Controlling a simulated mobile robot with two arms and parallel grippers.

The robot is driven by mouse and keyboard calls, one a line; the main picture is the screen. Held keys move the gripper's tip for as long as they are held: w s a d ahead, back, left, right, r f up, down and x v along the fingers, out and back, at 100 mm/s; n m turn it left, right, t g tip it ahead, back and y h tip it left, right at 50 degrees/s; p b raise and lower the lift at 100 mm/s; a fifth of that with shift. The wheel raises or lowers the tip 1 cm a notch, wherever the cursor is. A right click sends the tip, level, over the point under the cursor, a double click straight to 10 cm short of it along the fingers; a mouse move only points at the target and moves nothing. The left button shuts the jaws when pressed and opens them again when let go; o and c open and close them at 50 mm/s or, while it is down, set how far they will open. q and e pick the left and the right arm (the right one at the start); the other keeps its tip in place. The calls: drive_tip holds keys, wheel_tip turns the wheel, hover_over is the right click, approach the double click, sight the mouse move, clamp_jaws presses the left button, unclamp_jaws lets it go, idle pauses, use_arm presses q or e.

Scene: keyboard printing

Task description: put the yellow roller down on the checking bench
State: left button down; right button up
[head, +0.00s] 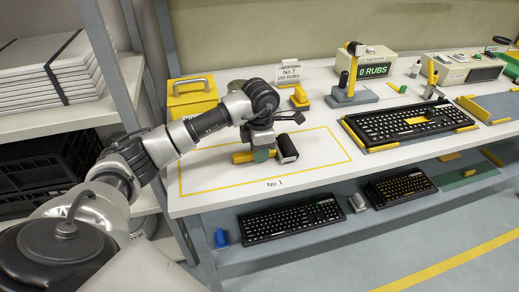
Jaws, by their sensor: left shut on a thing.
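The yellow roller (242,157) has a yellow handle pointing left and a dark cylinder at its right end. It lies roughly level over the yellow-outlined area marked No 1 on the pale checking bench (225,183). My left gripper (262,152) comes down on it from above and is shut on it. The gripper hides the roller's middle. I cannot tell whether the roller touches the bench top. My right gripper is not in view.
A yellow box with a handle (190,97) stands behind my arm. A counter reading 0 RUBS (374,70) and a keyboard in a yellow-cornered holder (410,121) are to the right. More keyboards (292,217) lie on the lower shelf. The outlined area right of the roller is clear.

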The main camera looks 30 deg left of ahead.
use_arm(q)
drive_tip(key=shift+f, duration=0.15)
drive_tip(key=c, duration=0.9)
unclamp_jaws()
drive_tip(key=shift+c, duration=0.2)
wheel_tip(320, 180, up, 12)
drive_tip(key=shift+r, duration=0.25)
